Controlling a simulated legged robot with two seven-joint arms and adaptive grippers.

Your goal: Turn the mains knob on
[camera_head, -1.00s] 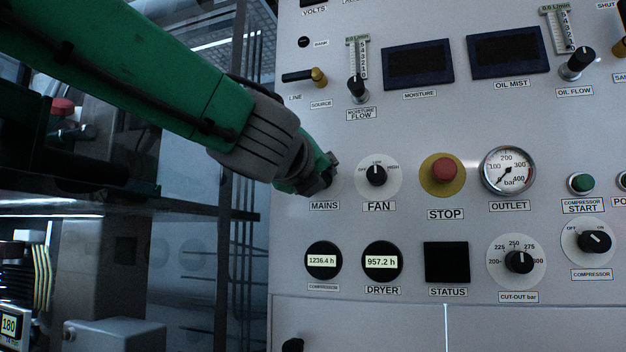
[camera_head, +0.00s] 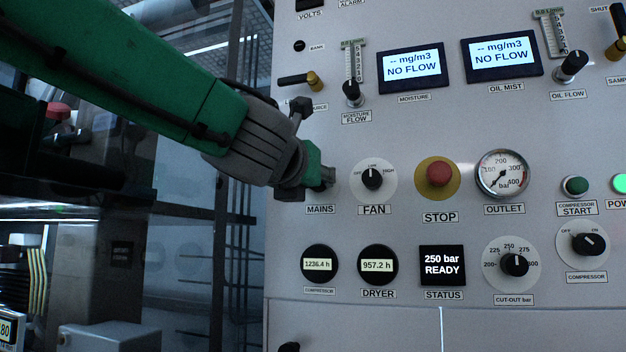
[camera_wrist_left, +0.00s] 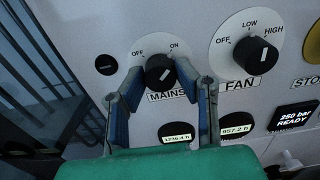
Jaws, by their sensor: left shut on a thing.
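The mains knob (camera_wrist_left: 160,72) is a black knob on a white dial marked OFF and ON in the left wrist view. Its white pointer mark appears turned towards the ON side. My left gripper (camera_wrist_left: 161,68) has its two blue-padded fingers on either side of this knob and is shut on it. In the head view my left gripper (camera_head: 322,180) covers the knob, and only the MAINS label (camera_head: 320,210) shows clearly below. My right gripper is in neither view.
The fan knob (camera_head: 373,179) sits close to the right of my gripper, then the red stop button (camera_head: 440,173). The status screen (camera_head: 442,265) reads 250 bar READY. The moisture (camera_head: 411,71) and oil mist (camera_head: 501,53) screens read NO FLOW. The power light (camera_head: 621,183) glows green.

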